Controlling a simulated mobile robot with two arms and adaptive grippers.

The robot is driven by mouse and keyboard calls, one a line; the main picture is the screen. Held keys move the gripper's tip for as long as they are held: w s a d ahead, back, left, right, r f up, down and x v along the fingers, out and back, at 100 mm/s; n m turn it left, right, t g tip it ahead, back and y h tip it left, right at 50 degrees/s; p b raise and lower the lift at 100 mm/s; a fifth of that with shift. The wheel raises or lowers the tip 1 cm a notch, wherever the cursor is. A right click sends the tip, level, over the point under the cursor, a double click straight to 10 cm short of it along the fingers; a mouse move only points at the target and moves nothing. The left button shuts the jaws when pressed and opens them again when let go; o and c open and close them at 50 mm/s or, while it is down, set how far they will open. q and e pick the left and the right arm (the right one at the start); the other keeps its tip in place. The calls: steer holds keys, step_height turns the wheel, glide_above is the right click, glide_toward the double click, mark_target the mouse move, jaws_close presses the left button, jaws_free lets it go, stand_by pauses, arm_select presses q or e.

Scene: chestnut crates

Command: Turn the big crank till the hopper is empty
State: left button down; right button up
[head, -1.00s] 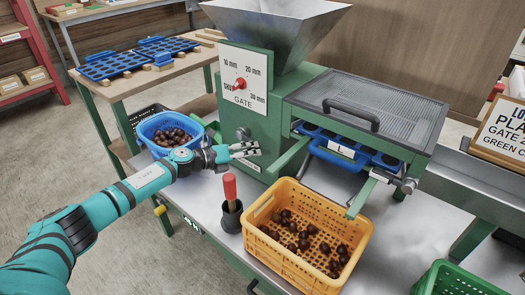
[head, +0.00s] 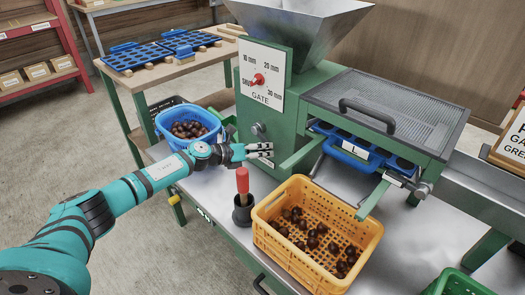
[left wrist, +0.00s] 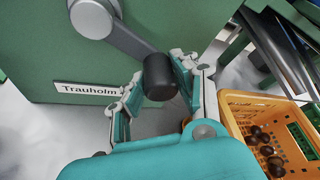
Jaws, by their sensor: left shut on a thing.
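The green machine (head: 262,105) carries a grey metal hopper (head: 305,32) on top. Its inside cannot be seen from here. The crank (left wrist: 120,35) shows in the left wrist view as a grey arm ending in a black handle (left wrist: 160,78). In the head view only its hub (head: 258,130) shows on the machine's side, and the handle cannot be made out. My left gripper (head: 265,150) is shut on the crank handle, its fingers (left wrist: 157,75) on either side. It is just below the hub. The red gate knob (head: 258,79) sits on a white dial plate. My right gripper is out of view.
An orange crate (head: 275,247) with chestnuts stands to the right of my left gripper. A red-handled tool (head: 242,182) stands upright in a black holder (head: 242,212) just below my gripper. A blue basket (head: 165,128) of chestnuts is behind my wrist.

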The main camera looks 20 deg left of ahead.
arm_select(q)
steer(key=c, duration=1)
jaws_free()
steer(key=shift+s+f, duration=0.1)
steer(key=shift+f, duration=0.05)
steer(key=v, duration=1.2)
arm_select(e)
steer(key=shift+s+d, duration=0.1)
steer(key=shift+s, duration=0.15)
